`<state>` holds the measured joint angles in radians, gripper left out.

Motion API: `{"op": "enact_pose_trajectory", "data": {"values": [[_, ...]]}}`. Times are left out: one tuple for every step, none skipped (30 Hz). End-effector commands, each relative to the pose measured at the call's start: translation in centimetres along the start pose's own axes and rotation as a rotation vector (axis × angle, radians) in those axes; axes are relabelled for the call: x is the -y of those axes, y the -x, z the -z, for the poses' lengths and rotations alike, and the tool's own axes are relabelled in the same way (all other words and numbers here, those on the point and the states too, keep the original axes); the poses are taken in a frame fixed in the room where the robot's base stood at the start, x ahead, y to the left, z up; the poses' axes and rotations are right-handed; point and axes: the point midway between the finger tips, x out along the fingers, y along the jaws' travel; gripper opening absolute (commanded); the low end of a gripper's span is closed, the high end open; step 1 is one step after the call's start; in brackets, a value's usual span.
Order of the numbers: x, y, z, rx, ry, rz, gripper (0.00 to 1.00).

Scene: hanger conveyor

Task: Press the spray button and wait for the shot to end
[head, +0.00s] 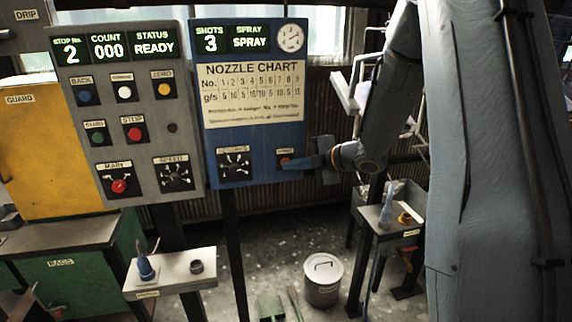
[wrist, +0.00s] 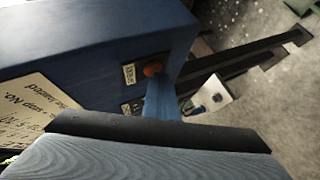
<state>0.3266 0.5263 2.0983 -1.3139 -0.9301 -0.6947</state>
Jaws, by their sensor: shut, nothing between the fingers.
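The blue spray panel (head: 262,140) shows "SHOTS 3" and "SPRAY SPRAY" on its green-lit displays. Its small red-orange button (wrist: 153,68) sits at the lower right corner, below a small label. My gripper (head: 292,163) is shut and empty, its blue fingers reaching in from the right to the button. In the head view the fingertips cover most of the button. In the wrist view the fingertips (wrist: 160,86) overlap the button's edge; whether it is pressed in cannot be told.
A selector dial (head: 235,164) is left of the button, under the nozzle chart (head: 253,95). The grey panel (head: 120,110) at left reads "STOP No. 2, COUNT 000, STATUS READY". A small stand (head: 395,222) is below my arm. A lidded bucket (head: 323,280) stands on the floor.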

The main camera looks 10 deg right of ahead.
Motion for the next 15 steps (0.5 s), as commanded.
{"op": "enact_pose_trajectory", "data": {"values": [[0.0,0.1,0.1,0.001,0.000,-0.001,0.00],[0.1,0.2,0.1,0.001,0.000,-0.001,0.00],[0.1,0.4,0.2,0.001,0.000,-0.001,0.00],[0.2,0.5,0.3,0.001,0.000,-0.001,0.00],[0.3,0.6,0.4,0.001,0.000,-0.001,0.00],[0.4,0.8,0.5,0.001,-0.001,-0.001,0.00],[0.5,0.9,0.6,0.000,-0.001,-0.001,0.00],[0.6,1.0,0.7,0.000,-0.001,-0.001,0.00],[0.6,1.1,0.8,0.000,-0.001,-0.001,0.00],[0.7,1.1,0.8,0.000,0.000,-0.001,0.00],[0.7,1.1,0.8,0.000,0.000,-0.001,0.00],[0.7,1.2,0.8,0.000,0.000,-0.001,0.00],[0.7,1.2,0.8,0.000,0.000,-0.001,0.00],[0.7,1.1,0.8,0.000,0.000,-0.001,0.00],[0.7,1.1,0.8,0.000,0.000,-0.001,0.00]]}}
